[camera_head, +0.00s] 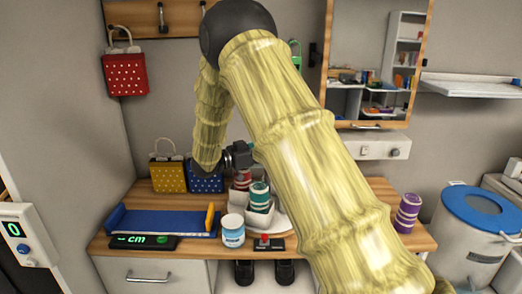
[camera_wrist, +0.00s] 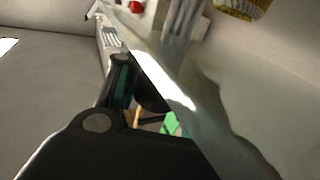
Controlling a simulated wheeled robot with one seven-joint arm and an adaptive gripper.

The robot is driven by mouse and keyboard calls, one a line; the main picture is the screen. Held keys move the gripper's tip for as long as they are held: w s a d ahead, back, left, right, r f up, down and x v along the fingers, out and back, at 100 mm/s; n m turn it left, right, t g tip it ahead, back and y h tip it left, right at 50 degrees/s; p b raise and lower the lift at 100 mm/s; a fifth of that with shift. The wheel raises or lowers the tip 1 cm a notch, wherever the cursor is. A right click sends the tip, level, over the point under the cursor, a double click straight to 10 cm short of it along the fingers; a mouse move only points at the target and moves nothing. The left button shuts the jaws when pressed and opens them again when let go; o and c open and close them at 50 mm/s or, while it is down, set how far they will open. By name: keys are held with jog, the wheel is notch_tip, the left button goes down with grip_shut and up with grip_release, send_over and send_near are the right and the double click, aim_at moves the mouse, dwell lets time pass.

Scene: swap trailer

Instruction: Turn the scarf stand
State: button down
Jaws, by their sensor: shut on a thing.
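The scarf stand (camera_head: 259,221) appears to be the white stand on the wooden counter, with a green-and-white striped roll in its front. A red striped roll (camera_head: 242,180) shows just behind it. My arm hides the stand's right and rear parts. My gripper (camera_head: 240,158) is above and behind the stand, by the red roll. In the wrist view my gripper (camera_wrist: 140,98) is shut against a pale, curved piece (camera_wrist: 185,90) that runs diagonally across the picture. It is likely part of the stand, but the close view does not make this certain.
The counter (camera_head: 378,190) also holds a blue tray (camera_head: 165,222), a white-and-blue jar (camera_head: 233,231), a red-button box (camera_head: 264,244), a yellow bag (camera_head: 169,176), a blue bag (camera_head: 204,178) and a purple roll (camera_head: 407,213). A blue-lidded bin (camera_head: 478,235) stands right.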

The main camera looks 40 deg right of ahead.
jog(key=shift+d, duration=0.1)
dwell(0.3)
jog(key=c, duration=0.9)
grip_release()
jog(key=shift+s, duration=0.1)
jog(key=shift+o, duration=0.2)
jog(key=w+a, duration=0.1)
jog(key=a, duration=1.1)
jog(key=shift+w, duration=0.35)
